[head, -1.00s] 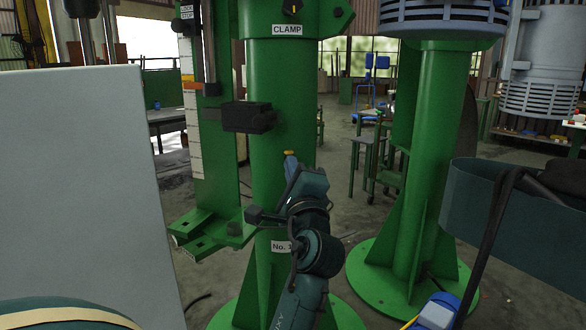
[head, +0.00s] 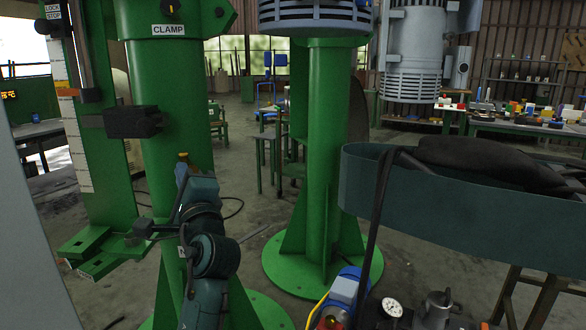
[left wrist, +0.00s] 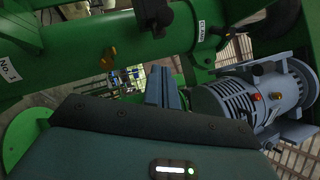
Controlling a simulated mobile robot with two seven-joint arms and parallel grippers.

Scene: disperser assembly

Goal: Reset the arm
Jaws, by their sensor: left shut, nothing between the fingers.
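My left arm reaches up from the bottom of the head view, with its left gripper (head: 182,172) in front of the green column (head: 172,90) labelled CLAMP. The gripper points away from me, and its fingers are small and partly hidden by the wrist. In the left wrist view the two grey-blue fingers (left wrist: 162,88) are together, with nothing between them. A brass knob (head: 183,156) shows on the column just above the fingers; contact cannot be told. My right gripper is not in view.
A second green column (head: 327,150) carries a grey motor unit (head: 315,15). A gauge (head: 392,307) and blue pump parts are at the bottom. A cluttered workbench (head: 530,128) is behind.

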